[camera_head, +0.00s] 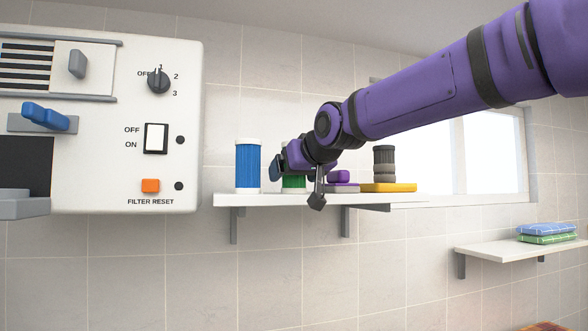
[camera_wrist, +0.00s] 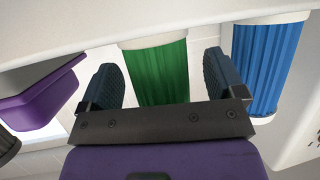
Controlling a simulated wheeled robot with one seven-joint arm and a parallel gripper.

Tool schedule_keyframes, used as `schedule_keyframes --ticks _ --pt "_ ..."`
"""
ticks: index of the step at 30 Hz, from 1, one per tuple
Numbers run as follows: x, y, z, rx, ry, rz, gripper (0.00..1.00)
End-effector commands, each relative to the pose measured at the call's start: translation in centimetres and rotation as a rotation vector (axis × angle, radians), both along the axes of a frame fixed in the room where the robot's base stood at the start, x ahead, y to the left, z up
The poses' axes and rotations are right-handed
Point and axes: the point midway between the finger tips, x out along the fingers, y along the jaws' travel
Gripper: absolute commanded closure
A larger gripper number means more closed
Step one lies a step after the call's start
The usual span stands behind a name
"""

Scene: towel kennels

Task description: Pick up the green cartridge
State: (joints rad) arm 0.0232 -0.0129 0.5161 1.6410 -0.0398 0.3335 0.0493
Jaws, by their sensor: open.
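The green cartridge (camera_head: 292,184) stands on the white wall shelf, mostly hidden behind my gripper (camera_head: 297,180) in the head view. In the wrist view the green cartridge (camera_wrist: 161,72) shows ribbed green sides and a pale end cap. My gripper (camera_wrist: 160,76) is open, with one dark blue finger on each side of the cartridge. A gap shows on the right side; on the left I cannot tell whether the finger touches. The gripper holds nothing.
A blue cartridge (camera_head: 248,165) stands close to the left on the same shelf (camera_head: 262,200); it is at right in the wrist view (camera_wrist: 262,65). A purple container (camera_head: 340,178) and a yellow base with a grey stack (camera_head: 384,163) stand right. A white control panel (camera_head: 110,190) is left.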

Motion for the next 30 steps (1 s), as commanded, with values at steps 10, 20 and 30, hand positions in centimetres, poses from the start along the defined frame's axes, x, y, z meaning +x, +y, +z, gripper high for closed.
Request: schedule_keyframes --ticks 10,20,30 --pt "0.0 0.0 0.0 0.000 0.001 0.000 0.62" --pt "0.0 0.0 0.1 0.000 0.000 0.000 0.68" --pt "0.0 0.0 2.5 0.001 0.000 0.000 0.68"
